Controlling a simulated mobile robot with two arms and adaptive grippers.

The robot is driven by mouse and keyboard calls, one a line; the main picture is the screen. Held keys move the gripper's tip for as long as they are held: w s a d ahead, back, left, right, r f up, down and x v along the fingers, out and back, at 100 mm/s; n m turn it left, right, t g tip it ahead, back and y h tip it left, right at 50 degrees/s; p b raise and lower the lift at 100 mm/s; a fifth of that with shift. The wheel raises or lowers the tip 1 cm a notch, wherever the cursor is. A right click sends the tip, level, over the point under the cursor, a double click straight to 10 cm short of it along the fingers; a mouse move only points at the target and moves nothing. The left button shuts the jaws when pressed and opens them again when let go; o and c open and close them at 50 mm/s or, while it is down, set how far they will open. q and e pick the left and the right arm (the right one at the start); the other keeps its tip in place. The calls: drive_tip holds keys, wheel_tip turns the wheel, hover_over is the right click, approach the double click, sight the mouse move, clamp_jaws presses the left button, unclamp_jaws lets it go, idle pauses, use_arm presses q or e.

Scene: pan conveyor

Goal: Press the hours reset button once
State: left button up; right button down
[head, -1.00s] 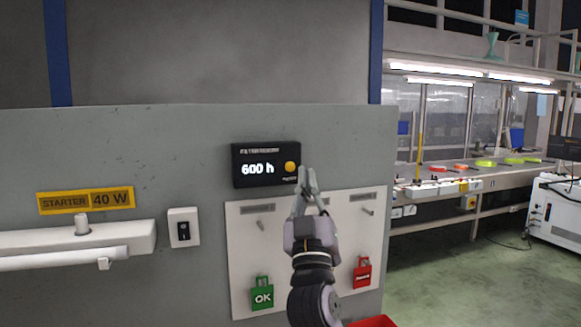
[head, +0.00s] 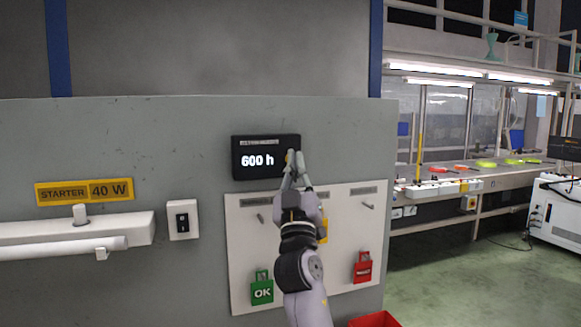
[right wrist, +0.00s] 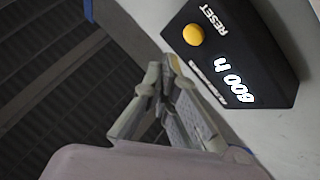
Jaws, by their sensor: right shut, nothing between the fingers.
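The black hour counter box (head: 250,172) is on the grey wall panel and its display reads 600 h. In the right wrist view the box (right wrist: 262,62) appears tilted, with a round orange button (right wrist: 193,34) beside the word RESET. My right gripper (head: 296,154) is shut and empty, pointing up in front of the box's right end. It hides most of the button in the head view. In the right wrist view the closed fingertips (right wrist: 162,68) appear beside the box, apart from the button in the picture; their depth gap is unclear. My left gripper is not in view.
A white board (head: 241,240) below holds pegs, a green OK padlock (head: 262,291) and a red padlock (head: 363,267). A yellow item (head: 323,231) is partly behind my arm. A switch (head: 182,220) and lamp fixture (head: 75,237) are left. A red bin (head: 375,320) is below.

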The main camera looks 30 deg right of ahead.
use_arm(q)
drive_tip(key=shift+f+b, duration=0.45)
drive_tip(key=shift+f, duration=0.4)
use_arm(e)
drive_tip(key=shift+w+d, duration=0.2)
drive_tip(key=shift+w, duration=0.8)
use_arm(q)
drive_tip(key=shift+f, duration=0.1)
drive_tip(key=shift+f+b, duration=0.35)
drive_tip(key=shift+b, duration=0.1)
use_arm(e)
drive_tip(key=shift+w+d, duration=0.1)
drive_tip(key=shift+w, duration=0.3)
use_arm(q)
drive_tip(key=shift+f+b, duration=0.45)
use_arm(e)
drive_tip(key=shift+w+d, duration=0.1)
drive_tip(key=shift+w, duration=0.25)
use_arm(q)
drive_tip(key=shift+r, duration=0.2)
use_arm(e)
drive_tip(key=shift+s, duration=0.2)
use_arm(q)
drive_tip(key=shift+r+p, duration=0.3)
drive_tip(key=shift+p, duration=0.15)
use_arm(e)
drive_tip(key=shift+s+a, duration=0.2)
drive_tip(key=shift+s, duration=0.4)
